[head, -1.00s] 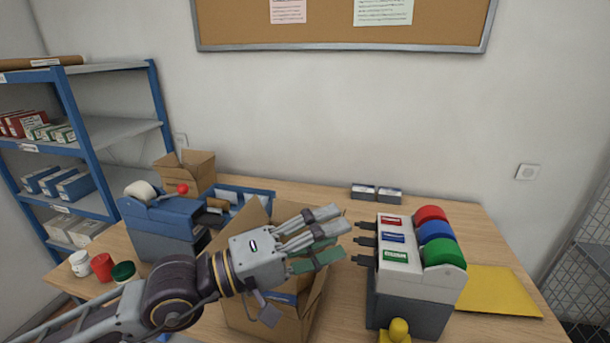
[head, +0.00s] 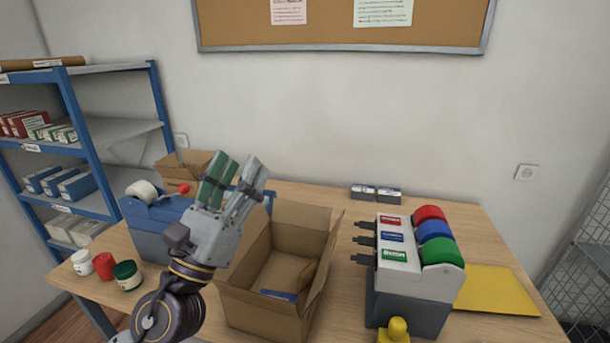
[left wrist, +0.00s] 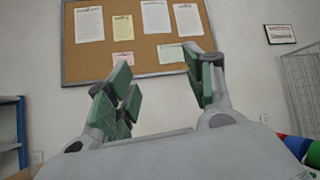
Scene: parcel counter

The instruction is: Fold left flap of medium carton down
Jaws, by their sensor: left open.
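The medium carton (head: 262,318) stands open on the table in the middle of the head view. Its far flap (head: 303,222) stands up and its right flap (head: 328,262) leans outward. The left side is close beside my gripper and partly hidden, so the exact angle of the left flap is hard to tell. A blue item and a brown item lie inside. My left gripper (head: 236,178) is open and empty, fingers pointing up, above and left of the carton. In the left wrist view its green-padded fingers (left wrist: 165,90) are spread with only wall between them. My right gripper is out of view.
A label unit with red, blue and green rolls (head: 412,265) stands right of the carton. A blue tape dispenser (head: 150,215) and a smaller carton (head: 172,172) are at left. Several jars (head: 103,265) line the left edge. A yellow envelope (head: 495,292) lies at right.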

